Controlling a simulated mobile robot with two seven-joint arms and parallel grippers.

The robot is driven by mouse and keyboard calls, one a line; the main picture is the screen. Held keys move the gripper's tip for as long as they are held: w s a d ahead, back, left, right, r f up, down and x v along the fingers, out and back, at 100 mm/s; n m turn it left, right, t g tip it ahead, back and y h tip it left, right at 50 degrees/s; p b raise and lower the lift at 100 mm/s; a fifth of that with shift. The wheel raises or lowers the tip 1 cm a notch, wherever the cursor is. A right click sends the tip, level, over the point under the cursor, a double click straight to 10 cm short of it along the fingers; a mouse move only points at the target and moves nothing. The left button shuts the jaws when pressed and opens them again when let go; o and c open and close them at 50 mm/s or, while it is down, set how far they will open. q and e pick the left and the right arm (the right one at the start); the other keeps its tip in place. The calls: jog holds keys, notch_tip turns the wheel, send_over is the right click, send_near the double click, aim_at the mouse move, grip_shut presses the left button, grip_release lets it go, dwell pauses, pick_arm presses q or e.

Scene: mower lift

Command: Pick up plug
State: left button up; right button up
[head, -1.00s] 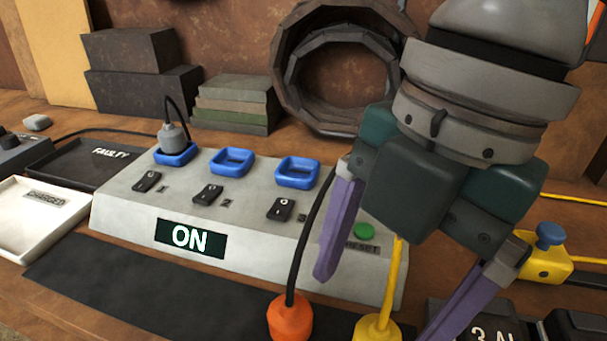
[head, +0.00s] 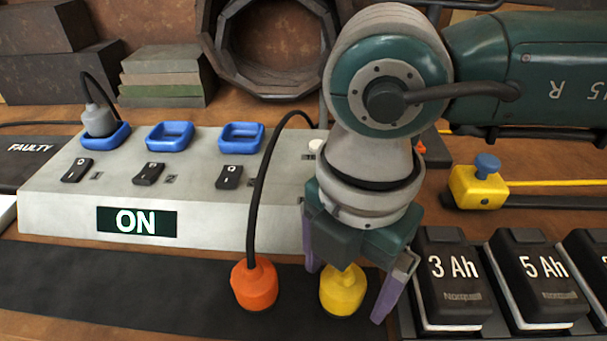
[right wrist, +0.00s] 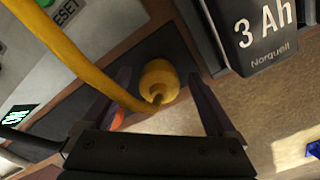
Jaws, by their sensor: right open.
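A yellow plug (head: 343,290) stands on the dark mat in front of the power strip, with a yellow cord. It also shows in the right wrist view (right wrist: 159,80), between the fingers. An orange plug (head: 254,284) with a black cord stands to its left. A grey plug (head: 99,120) sits in the leftmost blue socket. My right gripper (head: 345,288) is open, its purple fingers pointing down on either side of the yellow plug. My left gripper is not in view.
The grey power strip (head: 60,210) reads ON and has two empty blue sockets (head: 170,136). Black battery packs (head: 452,280) stand at the right, close to my right gripper. A yellow clamp (head: 478,187) lies behind them. The dark mat (head: 120,280) is clear at left.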

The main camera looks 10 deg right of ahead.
grip_shut()
dwell(0.8)
